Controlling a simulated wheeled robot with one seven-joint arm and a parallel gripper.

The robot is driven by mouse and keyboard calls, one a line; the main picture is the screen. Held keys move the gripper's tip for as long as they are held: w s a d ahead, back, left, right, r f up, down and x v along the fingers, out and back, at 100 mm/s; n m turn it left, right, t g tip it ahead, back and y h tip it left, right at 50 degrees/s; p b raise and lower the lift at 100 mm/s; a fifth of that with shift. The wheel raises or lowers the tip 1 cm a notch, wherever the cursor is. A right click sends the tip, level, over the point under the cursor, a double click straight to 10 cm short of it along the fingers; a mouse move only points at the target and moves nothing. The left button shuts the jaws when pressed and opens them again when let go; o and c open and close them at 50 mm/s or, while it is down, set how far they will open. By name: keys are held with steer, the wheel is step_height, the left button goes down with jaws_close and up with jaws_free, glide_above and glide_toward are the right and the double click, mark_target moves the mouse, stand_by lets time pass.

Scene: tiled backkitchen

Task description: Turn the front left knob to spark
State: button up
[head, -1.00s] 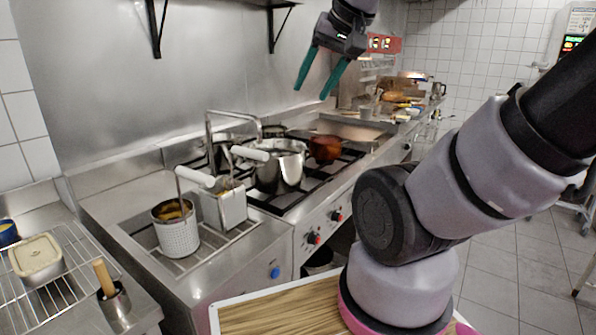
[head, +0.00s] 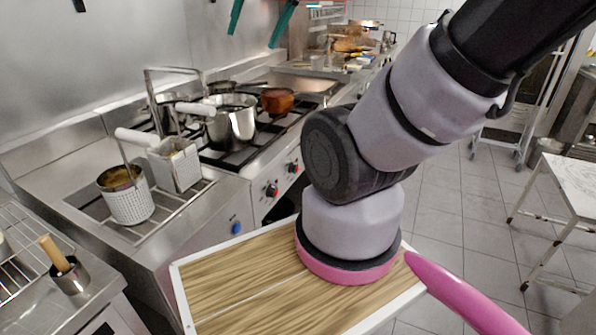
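The stove (head: 262,162) has dark knobs with red marks on its front panel. The leftmost of these red-marked knobs (head: 271,190) is on the left of the panel, and another knob (head: 293,167) is to its right. A blue knob (head: 235,228) sits on the fryer unit further left. My gripper (head: 256,40) is at the top edge, high above the stove and apart from the knobs. Its two teal fingers are spread with nothing between them; their upper parts are cut off. My arm hides the right part of the panel.
A steel pot (head: 230,124) and a copper pan (head: 277,101) stand on the burners. Fryer baskets (head: 128,203) with white handles are at the left. The tiled floor (head: 470,220) is open on the right, with a white table (head: 570,180) beyond.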

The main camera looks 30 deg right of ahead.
steer(key=w+d+f+m+g+y, duration=0.2)
steer(key=w+d+f+m+g, duration=0.15)
steer(key=w+d+f, duration=0.5)
steer(key=w+d+f+m+g+y, duration=0.2)
steer(key=w+d+f+m+y, duration=0.3)
steer(key=w+f, duration=0.65)
steer(key=d+f+m+t+y, duration=0.1)
steer(key=d+f+m+t, duration=0.1)
steer(key=d+f, duration=0.45)
steer(key=d+f+m+t+y, duration=0.1)
steer(key=d+f+m, duration=0.15)
steer(key=f, duration=0.75)
steer(key=m+t+h, duration=0.1)
steer(key=m+t, duration=0.9)
steer(key=t, duration=0.1)
glide_toward(294, 168)
steer(key=w+d+f+x, duration=0.1)
steer(key=x, duration=0.7)
steer(key=shift+w+f, duration=0.15)
steer(key=shift+w, duration=0.15)
steer(key=shift+g, duration=0.25)
jaws_close()
